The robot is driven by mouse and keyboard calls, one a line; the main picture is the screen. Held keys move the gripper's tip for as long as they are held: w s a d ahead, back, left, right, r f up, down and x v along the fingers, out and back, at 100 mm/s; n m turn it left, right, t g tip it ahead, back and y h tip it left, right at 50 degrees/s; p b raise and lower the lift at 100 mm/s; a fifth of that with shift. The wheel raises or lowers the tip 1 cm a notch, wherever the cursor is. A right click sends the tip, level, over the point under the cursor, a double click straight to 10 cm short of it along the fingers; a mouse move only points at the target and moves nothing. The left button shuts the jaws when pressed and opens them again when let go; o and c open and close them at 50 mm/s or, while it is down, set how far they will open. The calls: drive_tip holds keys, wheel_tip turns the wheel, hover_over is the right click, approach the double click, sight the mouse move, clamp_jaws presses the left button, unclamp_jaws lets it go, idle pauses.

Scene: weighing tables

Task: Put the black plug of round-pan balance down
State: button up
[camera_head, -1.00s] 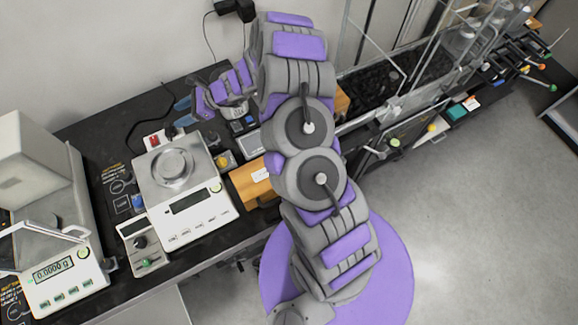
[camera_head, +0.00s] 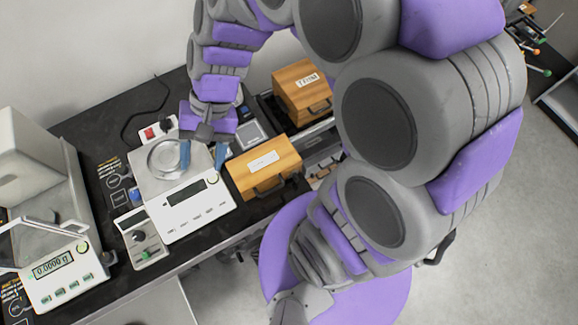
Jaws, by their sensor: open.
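The round-pan balance (camera_head: 152,187) is white with a blank dark display and a round metal pan on top. A white power strip with a red switch (camera_head: 149,133) sits behind it. A small dark piece (camera_head: 166,124) on the strip looks like the black plug, but it is too small to be sure. My gripper (camera_head: 203,155) has blue fingertips, spread apart and empty. It points down over the right side of the balance, to the right of the power strip. Whether the fingertips touch the balance cannot be told.
A second balance (camera_head: 85,288) with a lit display and glass shield stands at the left. A small control box (camera_head: 148,255) is beside the round-pan balance. Wooden boxes (camera_head: 245,180) and (camera_head: 290,85) stand at the right. A black cable (camera_head: 124,127) loops on the dark table.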

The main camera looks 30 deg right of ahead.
drive_tip(key=s+d+r+n+h, duration=0.1)
drive_tip(key=s+d+n+h, duration=0.2)
drive_tip(key=s+d, duration=1)
drive_tip(key=h, duration=0.3)
drive_tip(key=shift+r+n+t, duration=0.2)
drive_tip(key=shift+n+t, duration=0.2)
